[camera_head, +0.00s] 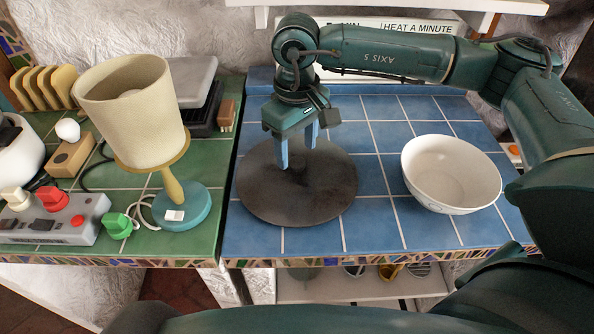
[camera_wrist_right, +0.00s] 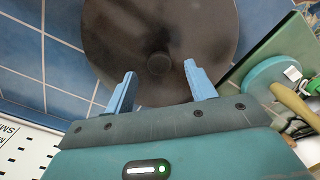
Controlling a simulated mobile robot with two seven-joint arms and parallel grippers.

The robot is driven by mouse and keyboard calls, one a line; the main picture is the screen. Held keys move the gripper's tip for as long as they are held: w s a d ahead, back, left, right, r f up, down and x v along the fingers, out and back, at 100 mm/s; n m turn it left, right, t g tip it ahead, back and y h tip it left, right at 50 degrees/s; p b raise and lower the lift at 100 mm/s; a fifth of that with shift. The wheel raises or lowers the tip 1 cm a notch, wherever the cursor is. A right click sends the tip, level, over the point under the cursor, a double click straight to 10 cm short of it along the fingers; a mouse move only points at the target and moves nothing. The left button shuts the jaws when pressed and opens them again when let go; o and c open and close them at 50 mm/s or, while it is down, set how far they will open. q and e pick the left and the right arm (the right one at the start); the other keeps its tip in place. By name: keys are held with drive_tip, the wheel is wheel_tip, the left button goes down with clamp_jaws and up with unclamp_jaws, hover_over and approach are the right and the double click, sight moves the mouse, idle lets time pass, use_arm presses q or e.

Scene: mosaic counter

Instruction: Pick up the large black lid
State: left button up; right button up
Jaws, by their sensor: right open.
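The large black lid (camera_head: 330,192) is a dark round disc lying flat on the blue tiles. It also fills the upper middle of the right wrist view (camera_wrist_right: 200,35), with a small round knob (camera_wrist_right: 158,65) at its centre. My right gripper (camera_head: 297,160) points down over the far part of the lid, with its two blue fingers apart. In the right wrist view the open fingers (camera_wrist_right: 160,82) stand to either side of the knob's line, with nothing between them. Whether the fingertips touch the lid cannot be told. My left gripper is not in view.
A white bowl (camera_head: 452,174) stands right of the lid on the blue tiles. A lamp (camera_head: 135,112) stands on the green tiles at the left, near a power strip (camera_head: 55,220) with plugs. Blue tiles between lid and bowl are clear.

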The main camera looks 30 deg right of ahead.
sight(297, 170)
drive_tip(key=shift+f, duration=1.45)
drive_tip(key=shift+c, duration=0.3)
clamp_jaws()
drive_tip(key=shift+r, duration=0.1)
